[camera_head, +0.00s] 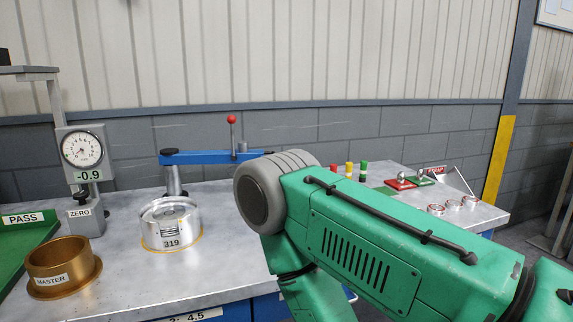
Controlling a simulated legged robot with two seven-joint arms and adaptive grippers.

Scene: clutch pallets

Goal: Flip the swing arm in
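A silver cylinder (172,224) marked 319 sits on the bench in front of the post, below the swing arm's left end. My green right arm comes in from the right and covers the bench's middle. Its gripper does not show. My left gripper is out of view.
A dial gauge (83,149) reading -0.9 stands at the left. A brass MASTER ring (63,269) and a green PASS tray (23,233) are in front of it. Red, yellow and green pegs (349,169) and several small rings (453,205) are at the right.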

